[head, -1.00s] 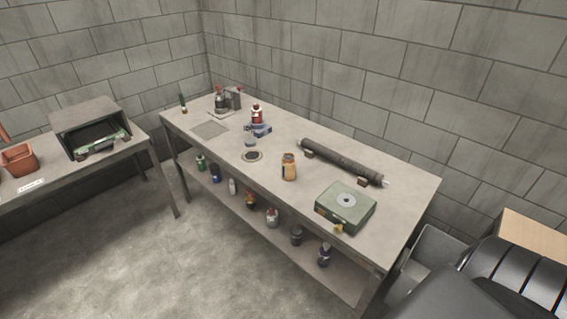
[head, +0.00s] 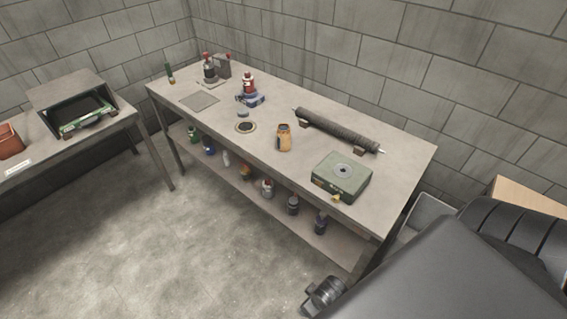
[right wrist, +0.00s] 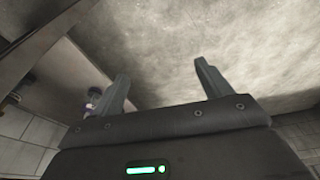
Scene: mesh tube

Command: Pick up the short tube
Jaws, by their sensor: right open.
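In the head view a dark mesh-textured tube (head: 337,130) lies across two small brown supports at the back right of the workbench. A small upright green and amber tube (head: 170,74) stands at the bench's far left corner. I cannot tell for sure which one is the short tube. My right gripper (right wrist: 161,72) is open and empty in the right wrist view, over the floor beside the bench, with no tube between its fingers. Dark parts of my right arm show at the bottom right of the head view, in front of the bench. My left gripper is not in view.
The workbench (head: 220,135) holds a green box (head: 342,176), an amber jar (head: 284,138), a red-and-white bottle (head: 249,84) and a round ring (head: 245,127). Several bottles stand on its lower shelf. A side table with an open case (head: 85,115) stands left. The floor between is clear.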

